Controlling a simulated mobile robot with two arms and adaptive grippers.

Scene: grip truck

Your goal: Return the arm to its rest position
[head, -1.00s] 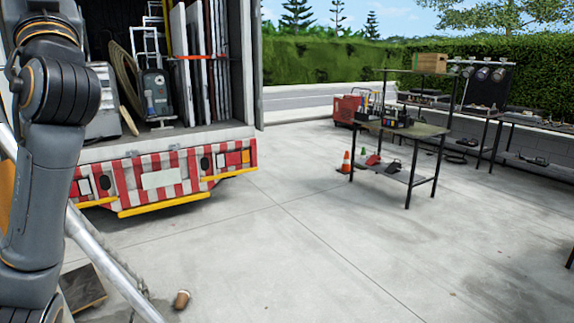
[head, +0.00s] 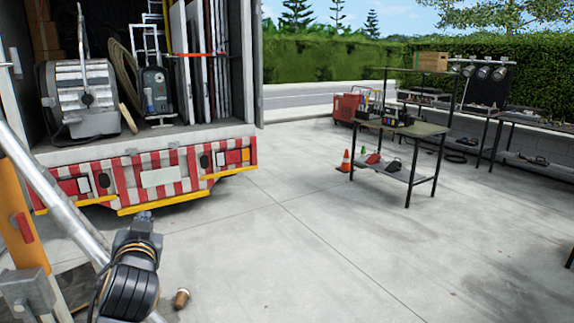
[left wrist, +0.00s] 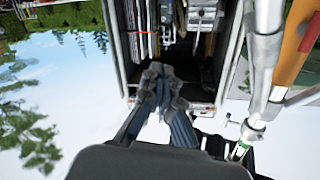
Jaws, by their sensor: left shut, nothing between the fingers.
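My left arm rises from the bottom left of the head view, and its gripper (head: 143,217) is at the upper end, in front of the truck's striped bumper (head: 160,180). In the left wrist view the gripper's dark fingers (left wrist: 160,76) are together with nothing between them. That view is upside down and faces the open truck (left wrist: 205,45). My right gripper is in neither view.
A silver pole (head: 55,195) and an orange post (head: 18,225) stand close to my left arm. A large lamp (head: 82,95) sits in the truck bed. The middle concrete is clear.

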